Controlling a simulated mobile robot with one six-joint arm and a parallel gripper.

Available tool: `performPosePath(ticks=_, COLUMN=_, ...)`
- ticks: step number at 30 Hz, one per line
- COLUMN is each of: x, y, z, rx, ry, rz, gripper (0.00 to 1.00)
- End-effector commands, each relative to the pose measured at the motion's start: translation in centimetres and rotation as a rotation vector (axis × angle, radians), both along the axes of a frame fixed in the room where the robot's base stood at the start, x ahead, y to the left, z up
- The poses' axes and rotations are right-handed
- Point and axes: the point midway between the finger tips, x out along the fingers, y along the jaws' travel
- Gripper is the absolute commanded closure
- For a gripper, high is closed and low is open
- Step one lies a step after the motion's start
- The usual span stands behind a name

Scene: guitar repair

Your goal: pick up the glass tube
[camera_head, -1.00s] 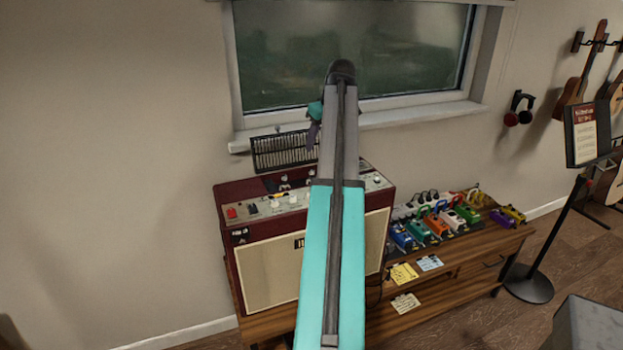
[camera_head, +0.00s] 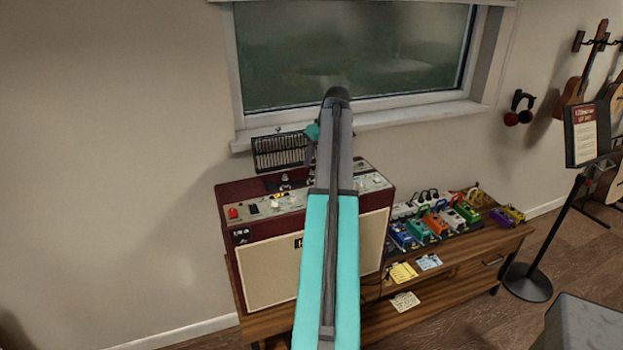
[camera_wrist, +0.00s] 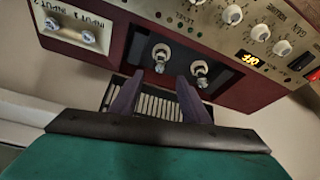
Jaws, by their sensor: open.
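In the wrist view, two small clear and silvery pieces that look like glass tubes stand in a black recess on the amplifier's top. The first tube (camera_wrist: 160,57) is on the left, and the second tube (camera_wrist: 201,74) is on the right. I cannot tell which one is meant. My gripper (camera_wrist: 160,84) is open, its two purple fingers apart with nothing between them. The fingertips point toward the recess, and the gap seems short. In the head view, my gripper (camera_head: 310,150) is above the back of the amplifier, mostly hidden by my arm.
The dark red amplifier (camera_head: 265,262) stands on a wooden bench (camera_head: 440,290), with control knobs (camera_wrist: 232,14) beside the recess. A black slatted rack (camera_head: 283,152) is behind it below the window sill. Several coloured pedals (camera_head: 435,222) are to the right.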

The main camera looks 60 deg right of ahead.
Motion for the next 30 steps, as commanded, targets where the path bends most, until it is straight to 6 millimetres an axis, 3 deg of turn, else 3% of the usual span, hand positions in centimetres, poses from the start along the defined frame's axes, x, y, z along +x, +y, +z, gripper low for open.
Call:
performPosePath(ticks=20, x=0.3, y=-0.2, z=-1.4, rx=0.000, ry=0.000, rz=-0.001, gripper=0.58)
performPosePath(ticks=30, x=0.9, y=-0.5, z=-4.4, rx=0.002, ry=0.001, rz=-0.001, gripper=0.58)
